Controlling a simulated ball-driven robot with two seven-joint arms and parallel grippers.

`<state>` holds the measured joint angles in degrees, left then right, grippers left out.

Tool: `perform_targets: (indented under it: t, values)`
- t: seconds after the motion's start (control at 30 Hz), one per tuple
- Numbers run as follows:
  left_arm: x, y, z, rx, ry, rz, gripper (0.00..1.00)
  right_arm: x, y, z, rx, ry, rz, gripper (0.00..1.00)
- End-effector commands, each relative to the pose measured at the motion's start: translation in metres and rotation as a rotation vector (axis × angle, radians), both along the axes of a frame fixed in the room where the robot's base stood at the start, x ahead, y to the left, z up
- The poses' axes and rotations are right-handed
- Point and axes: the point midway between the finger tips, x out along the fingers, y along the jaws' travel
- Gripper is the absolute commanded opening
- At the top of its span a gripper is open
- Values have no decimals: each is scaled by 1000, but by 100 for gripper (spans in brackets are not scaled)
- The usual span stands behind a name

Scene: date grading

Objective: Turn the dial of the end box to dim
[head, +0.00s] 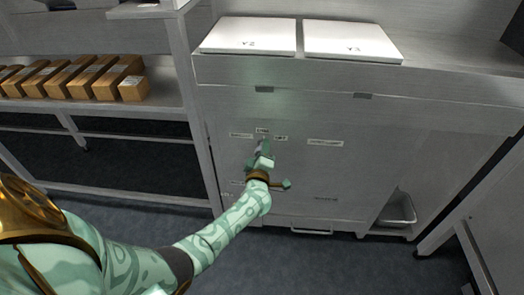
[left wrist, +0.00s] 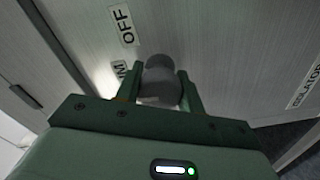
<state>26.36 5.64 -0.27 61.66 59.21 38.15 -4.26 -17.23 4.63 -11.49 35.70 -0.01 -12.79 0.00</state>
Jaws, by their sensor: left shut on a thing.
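The end box (head: 310,170) is a grey metal cabinet front with small white labels. My left gripper (head: 262,150) reaches its upper left part. In the left wrist view, my left gripper (left wrist: 165,92) is shut on the grey round dial (left wrist: 159,72), with one finger on each side of it. An OFF label (left wrist: 123,25) sits up and left of the dial. A partly hidden label ending in M (left wrist: 119,70) lies just left of the dial. In the head view the gripper hides most of the dial, and I cannot tell its pointer direction. My right gripper is not in view.
An ISOLATOR label (left wrist: 305,86) is at the right of the left wrist view. Two white panels (head: 248,36) and (head: 350,41) lie on top of the cabinet. Brown boxes (head: 92,78) stand on the left shelf. A metal tray (head: 398,211) is at lower right.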

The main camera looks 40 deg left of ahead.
Motion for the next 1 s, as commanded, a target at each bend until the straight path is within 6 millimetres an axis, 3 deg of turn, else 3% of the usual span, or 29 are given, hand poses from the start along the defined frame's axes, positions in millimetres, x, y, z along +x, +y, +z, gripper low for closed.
perform_targets:
  t: [0.3,0.83,0.87,0.9,1.0]
  values:
    - [-1,-1,-3,-97,-53,-1,15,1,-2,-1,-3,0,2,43]
    - [-1,-1,-3,-113,-62,-2,15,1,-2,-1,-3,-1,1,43]
    - [-1,-1,-3,-113,-62,-2,46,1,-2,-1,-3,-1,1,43]
    - [-1,-1,-3,-113,-62,-2,57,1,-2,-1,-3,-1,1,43]
    - [-1,-1,-2,-113,-63,-1,60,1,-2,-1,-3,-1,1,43]
